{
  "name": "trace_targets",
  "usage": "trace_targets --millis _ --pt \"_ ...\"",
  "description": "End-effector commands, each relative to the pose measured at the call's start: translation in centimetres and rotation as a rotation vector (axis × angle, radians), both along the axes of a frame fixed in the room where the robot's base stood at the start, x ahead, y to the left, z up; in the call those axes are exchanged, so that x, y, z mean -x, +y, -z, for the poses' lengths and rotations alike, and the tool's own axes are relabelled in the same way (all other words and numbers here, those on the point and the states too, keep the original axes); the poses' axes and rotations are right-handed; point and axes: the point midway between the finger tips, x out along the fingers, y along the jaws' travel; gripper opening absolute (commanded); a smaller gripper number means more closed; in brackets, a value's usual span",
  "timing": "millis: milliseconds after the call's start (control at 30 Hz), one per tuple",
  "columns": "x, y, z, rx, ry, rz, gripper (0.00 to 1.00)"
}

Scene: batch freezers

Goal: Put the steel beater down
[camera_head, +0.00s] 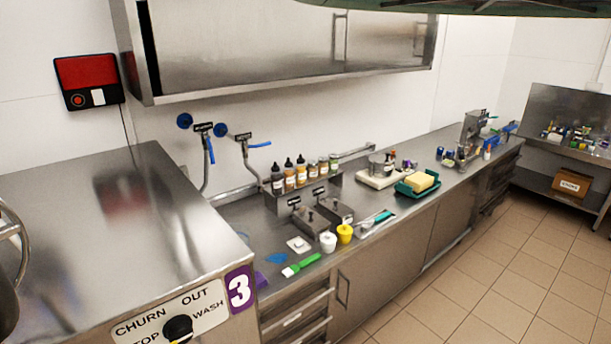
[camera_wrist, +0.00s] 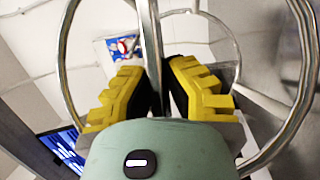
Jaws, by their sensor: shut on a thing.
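The steel beater (camera_wrist: 151,35) shows in the wrist view as a central shaft with curved metal bars on both sides. My gripper (camera_wrist: 157,85), with yellow ridged fingers, is shut on its shaft and holds it in front of the wrist. The ends of the beater run out of the picture. I cannot tell from the wrist view whether it touches any surface. My gripper is not visible in the head view. At the head view's left edge, a curved metal bar (camera_head: 12,222) shows only in part; I cannot tell whether it belongs to the beater.
A steel machine marked 3 (camera_head: 90,215) has a bare top. Beyond it, a long steel counter (camera_head: 395,210) holds bottles, small tubs, a green-handled brush (camera_head: 300,265) and a teal tray (camera_head: 403,188). A steel cabinet (camera_head: 250,45) hangs above. The tiled floor (camera_head: 500,275) is clear.

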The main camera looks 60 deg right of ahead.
Motion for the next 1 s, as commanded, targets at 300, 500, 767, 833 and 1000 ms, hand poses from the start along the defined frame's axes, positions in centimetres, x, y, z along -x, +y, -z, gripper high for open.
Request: trace_targets --millis 300,500,767,833,1000 --pt "-2.6 -0.4 0.1 0.0 -0.004 0.01 0.0" --pt "-3.2 -0.4 0.9 0.004 0.003 0.009 0.0" --pt "-3.2 -0.3 3.3 0.001 -0.001 0.005 0.0" --pt "-3.2 -0.3 3.6 0.002 -0.003 0.005 0.0" --pt "-3.2 -0.3 3.7 0.0 -0.004 0.005 0.0"
